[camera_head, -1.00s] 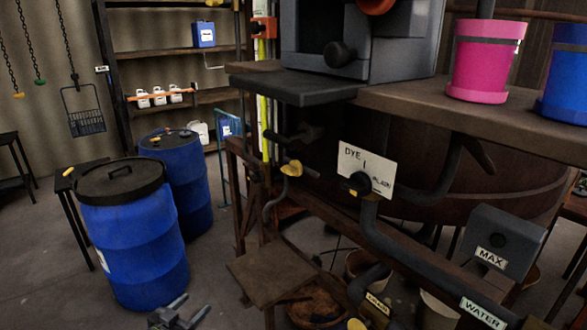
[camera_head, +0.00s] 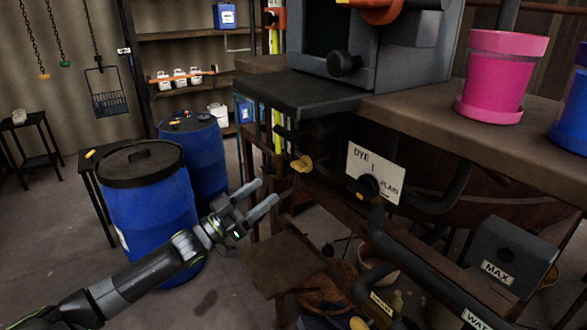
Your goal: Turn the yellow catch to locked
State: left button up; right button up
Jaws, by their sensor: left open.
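A small yellow catch (camera_head: 302,164) sits on the dark frame under the grey bench top, left of the white DYE card. Which setting it stands at I cannot tell. My left gripper (camera_head: 269,191) is open and empty, its two grey fingers pointing up and right toward the catch. In the picture the fingertips are a little below and left of it, apart from it. My right gripper is not in view.
A white DYE card (camera_head: 375,172) with a black knob (camera_head: 366,187) is right of the catch. A brown board (camera_head: 280,262) lies below the gripper. Blue drums (camera_head: 150,205) stand behind my left arm. A pink pot (camera_head: 502,75) stands on the bench.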

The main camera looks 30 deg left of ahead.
aim_at(295, 168)
pick_arm(q)
jog(key=p+x, duration=0.2)
jog(key=x, duration=0.6)
jog(key=shift+w+r, duration=0.2)
jog(key=shift+r, duration=0.1)
jog(key=shift+p+x, duration=0.45)
jog(key=shift+x, duration=0.35)
jog(key=shift+f, duration=0.15)
jog(key=c, duration=1)
